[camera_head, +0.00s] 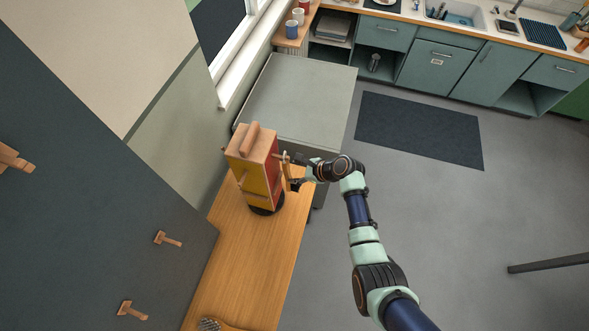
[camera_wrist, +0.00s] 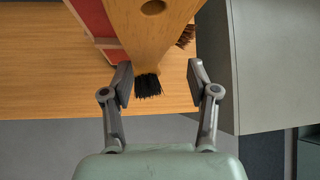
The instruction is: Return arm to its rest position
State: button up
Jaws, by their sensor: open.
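A boxy wooden fixture (camera_head: 254,168) with red and yellow faces stands on the wooden table on a dark round base. In the wrist view, a tapered wooden piece (camera_wrist: 150,28) with a round hole sits in front of a red panel (camera_wrist: 96,17). A black bristle tuft (camera_wrist: 148,86) shows at its lower end. My gripper (camera_wrist: 160,78) is open, with its fingertips on either side of the tuft and a gap on both sides. In the head view, my gripper (camera_head: 291,172) is at the right side of the fixture. The fixture hides part of it.
The wooden table (camera_head: 245,255) is mostly clear in front of the fixture. A grey cabinet (camera_head: 300,100) stands behind it. A dark panel with wooden pegs (camera_head: 168,239) is at left. Open floor (camera_head: 480,230) lies to the right, with a dark mat (camera_head: 420,127).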

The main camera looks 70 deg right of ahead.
jog(key=p+v, duration=0.4)
jog(key=shift+s+r+p, duration=0.25)
jog(key=shift+s+p, duration=0.05)
jog(key=shift+p, duration=0.1)
dwell(0.4)
dwell(0.6)
